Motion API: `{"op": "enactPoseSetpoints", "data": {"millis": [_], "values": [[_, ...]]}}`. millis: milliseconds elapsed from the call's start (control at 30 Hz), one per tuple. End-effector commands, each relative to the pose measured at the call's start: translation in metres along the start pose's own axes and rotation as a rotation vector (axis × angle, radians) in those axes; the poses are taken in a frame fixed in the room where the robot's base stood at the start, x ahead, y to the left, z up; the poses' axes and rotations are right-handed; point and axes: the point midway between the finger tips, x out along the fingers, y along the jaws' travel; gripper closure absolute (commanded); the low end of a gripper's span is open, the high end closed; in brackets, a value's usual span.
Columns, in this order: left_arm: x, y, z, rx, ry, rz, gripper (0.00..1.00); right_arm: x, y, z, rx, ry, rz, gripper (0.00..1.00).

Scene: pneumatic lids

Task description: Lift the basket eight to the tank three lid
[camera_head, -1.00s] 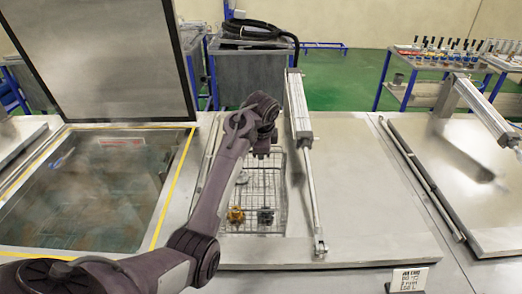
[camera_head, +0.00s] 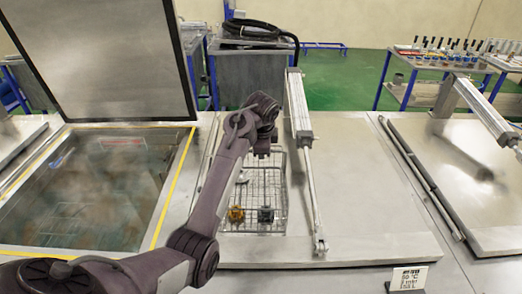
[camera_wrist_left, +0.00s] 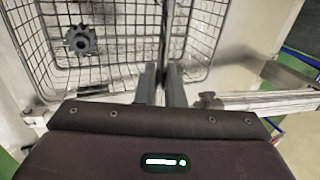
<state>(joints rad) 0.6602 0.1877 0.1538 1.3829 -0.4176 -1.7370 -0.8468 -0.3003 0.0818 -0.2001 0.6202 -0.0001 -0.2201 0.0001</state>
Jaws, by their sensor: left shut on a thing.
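The wire basket (camera_head: 278,180) is over the left part of the closed middle tank lid (camera_head: 375,215), left of the lid's pneumatic cylinder. It holds an orange part (camera_head: 236,214) and a dark part (camera_head: 265,215). My left gripper (camera_head: 262,153) is at the basket's far end, partly hidden by its own wrist. In the left wrist view its fingers (camera_wrist_left: 160,82) are shut on an upright bar of the basket (camera_wrist_left: 110,72), and a grey gear (camera_wrist_left: 80,39) lies inside. I cannot tell whether the basket touches the lid. My right gripper is not in view.
An open tank (camera_head: 85,190) with a raised lid (camera_head: 105,55) is at the left. The cylinder (camera_head: 299,105) and its rod stand close to the basket's right. Another closed lid (camera_head: 470,165) is at the right. A small sign (camera_head: 407,279) stands in front.

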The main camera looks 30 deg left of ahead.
Motion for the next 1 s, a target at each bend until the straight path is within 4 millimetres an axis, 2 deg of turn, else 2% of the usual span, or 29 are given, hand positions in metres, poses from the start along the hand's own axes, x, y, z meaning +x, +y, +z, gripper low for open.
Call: {"op": "enactPoseSetpoints", "data": {"millis": [33,200,233,533,633,1000], "values": [[0.010,0.009,-0.001,0.007,-0.010,0.027,0.90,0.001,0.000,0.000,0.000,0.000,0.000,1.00],[0.010,0.009,-0.001,0.007,-0.009,0.024,0.68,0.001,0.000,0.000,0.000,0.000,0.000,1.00],[0.010,0.008,0.000,0.006,-0.009,0.024,0.66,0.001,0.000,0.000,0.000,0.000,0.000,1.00],[0.008,0.008,0.000,0.005,-0.008,0.023,0.66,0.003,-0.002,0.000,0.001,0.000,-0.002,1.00],[-0.002,0.007,-0.001,0.005,-0.005,0.019,0.66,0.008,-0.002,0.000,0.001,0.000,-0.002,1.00],[-0.060,0.006,-0.002,0.005,-0.007,0.020,0.66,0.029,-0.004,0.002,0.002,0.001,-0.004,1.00]]}}
